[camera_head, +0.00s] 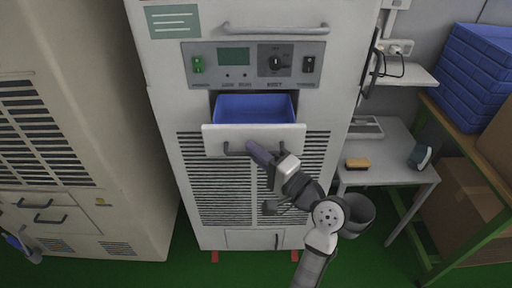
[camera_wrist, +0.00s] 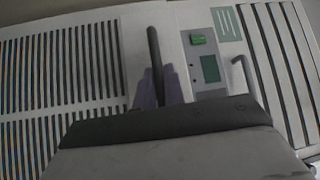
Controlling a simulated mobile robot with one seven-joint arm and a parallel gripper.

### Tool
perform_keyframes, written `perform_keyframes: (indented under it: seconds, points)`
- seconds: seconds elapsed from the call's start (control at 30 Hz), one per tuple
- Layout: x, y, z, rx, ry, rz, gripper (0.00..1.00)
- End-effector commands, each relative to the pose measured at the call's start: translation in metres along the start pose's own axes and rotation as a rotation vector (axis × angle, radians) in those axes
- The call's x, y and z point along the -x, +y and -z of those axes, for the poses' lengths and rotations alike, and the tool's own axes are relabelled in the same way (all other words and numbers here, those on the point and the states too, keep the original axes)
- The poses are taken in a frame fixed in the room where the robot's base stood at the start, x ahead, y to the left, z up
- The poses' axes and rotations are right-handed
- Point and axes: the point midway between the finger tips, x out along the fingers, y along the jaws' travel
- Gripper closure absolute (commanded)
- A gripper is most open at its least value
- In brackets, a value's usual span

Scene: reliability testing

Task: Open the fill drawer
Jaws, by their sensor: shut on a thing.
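The fill drawer (camera_head: 220,139) is in the middle of the white machine (camera_head: 170,95), below its control panel, and stands part-way out. Its blue inside (camera_head: 255,108) shows from above and looks empty. A dark bar handle (camera_head: 235,149) runs across its front. My gripper (camera_head: 262,153) is at the handle's middle, reaching up from the lower right. In the wrist view, the handle (camera_wrist: 155,60) passes between my purple fingers, and my gripper (camera_wrist: 158,88) is shut on it. The gripper body hides the lower part of that view.
The control panel (camera_head: 225,75) with a knob and switches is above the drawer. A beige cabinet (camera_head: 70,130) stands at the left.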

Motion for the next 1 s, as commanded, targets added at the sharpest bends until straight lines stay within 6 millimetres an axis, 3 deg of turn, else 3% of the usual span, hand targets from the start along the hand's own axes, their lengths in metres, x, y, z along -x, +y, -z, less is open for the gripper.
perform_keyframes:
  seconds: [0.33, 0.37, 0.5, 0.83, 1.0]
  points:
    - [0.003, -0.001, -0.002, 0.001, 0.001, 0.002, 1.0]
    - [0.003, -0.001, -0.002, 0.001, 0.001, 0.002, 0.87]
    - [0.002, -0.001, -0.002, 0.001, 0.001, 0.001, 0.68]
    - [0.004, -0.001, -0.002, 0.001, 0.001, 0.002, 0.68]
    - [0.025, 0.001, -0.001, 0.002, 0.005, 0.002, 0.68]
